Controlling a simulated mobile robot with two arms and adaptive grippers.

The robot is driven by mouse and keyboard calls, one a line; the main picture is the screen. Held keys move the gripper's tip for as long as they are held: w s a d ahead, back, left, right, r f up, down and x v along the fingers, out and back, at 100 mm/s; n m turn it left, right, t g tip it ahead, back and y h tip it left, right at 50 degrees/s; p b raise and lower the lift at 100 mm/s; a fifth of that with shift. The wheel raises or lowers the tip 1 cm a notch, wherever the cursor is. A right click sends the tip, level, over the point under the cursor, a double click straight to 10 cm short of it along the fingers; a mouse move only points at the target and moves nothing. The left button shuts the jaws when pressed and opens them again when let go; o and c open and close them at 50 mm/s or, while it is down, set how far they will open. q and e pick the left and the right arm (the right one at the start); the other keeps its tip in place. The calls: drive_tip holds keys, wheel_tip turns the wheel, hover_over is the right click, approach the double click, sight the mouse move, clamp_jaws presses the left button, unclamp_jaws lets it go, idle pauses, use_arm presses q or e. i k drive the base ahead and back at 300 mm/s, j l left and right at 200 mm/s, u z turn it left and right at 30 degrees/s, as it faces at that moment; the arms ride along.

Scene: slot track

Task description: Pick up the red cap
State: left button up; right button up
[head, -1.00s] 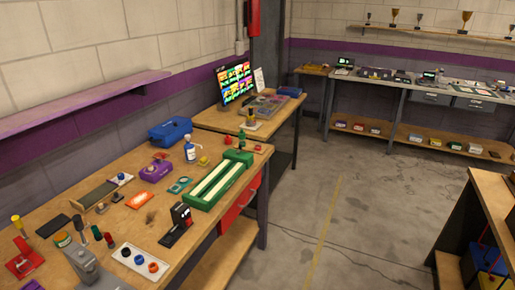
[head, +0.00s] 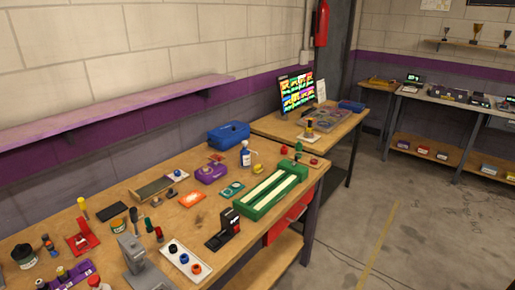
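Neither of my grippers is in view. I cannot tell for sure which small red thing is the red cap. A small red round piece (head: 314,162) lies near the right end of the wooden bench (head: 125,200). Another red piece (head: 284,150) is just behind the green track block (head: 262,205). A red-topped piece (head: 94,281) stands at the bottom left edge of the picture. A white tray (head: 178,251) holds a black, a blue and an orange-red round piece (head: 196,269).
The bench is crowded: a grey press-like device (head: 135,255), a red stand (head: 83,240), a black device (head: 228,222), a purple box (head: 210,175), a blue toolbox (head: 228,135) and a bottle (head: 245,155). A second table with a monitor (head: 296,92) adjoins. The floor at right is open.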

sight(284, 150)
drive_tip(key=i+l+u, duration=0.35)
drive_tip(key=l, duration=0.3)
drive_tip(key=i+l+u, duration=0.15)
drive_tip(key=i+l, duration=0.2)
drive_tip(key=i+l+u, duration=0.2)
drive_tip(key=l, duration=0.2)
